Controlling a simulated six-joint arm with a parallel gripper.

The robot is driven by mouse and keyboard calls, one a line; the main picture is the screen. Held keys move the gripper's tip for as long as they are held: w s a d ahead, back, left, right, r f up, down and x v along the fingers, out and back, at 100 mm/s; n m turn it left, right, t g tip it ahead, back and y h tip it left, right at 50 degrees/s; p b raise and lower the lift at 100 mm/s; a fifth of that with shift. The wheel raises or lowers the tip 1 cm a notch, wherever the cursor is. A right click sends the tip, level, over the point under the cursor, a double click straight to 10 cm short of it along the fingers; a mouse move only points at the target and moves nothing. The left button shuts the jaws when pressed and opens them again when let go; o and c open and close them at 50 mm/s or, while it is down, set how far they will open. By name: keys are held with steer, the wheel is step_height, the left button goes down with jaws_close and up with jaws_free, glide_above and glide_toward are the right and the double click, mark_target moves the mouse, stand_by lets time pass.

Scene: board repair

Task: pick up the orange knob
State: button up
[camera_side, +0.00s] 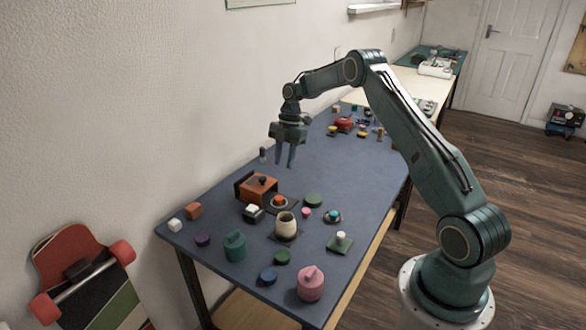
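The orange knob (280,201) looks like a small round orange piece on a pale ring over a dark square plate. It sits on the blue-grey tabletop (218,228), just right of an orange-brown box (257,190) with a dark knob on top. My gripper (285,165) hangs above the table, behind and above the orange knob in the picture, with its fingers pointing down. The two fingers are apart with a gap between them, and nothing shows in the gap. The gripper is clear of the orange knob.
Near the knob stand a cream pot (287,226), a black-and-white block (253,213), a pink piece (306,212) and a green disc (313,200). A teal canister (235,246) and pink canister (310,283) stand nearer the front. The table's middle right is clear.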

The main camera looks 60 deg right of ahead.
glide_above(279, 197)
steer(key=d, duration=0.2)
steer(key=shift+w+a+f, duration=0.1)
steer(key=shift+f, duration=3.25)
steer(key=shift+f, duration=0.1)
steer(key=shift+x, duration=2.45)
steer(key=shift+c, duration=0.2)
steer(key=c, duration=0.6)
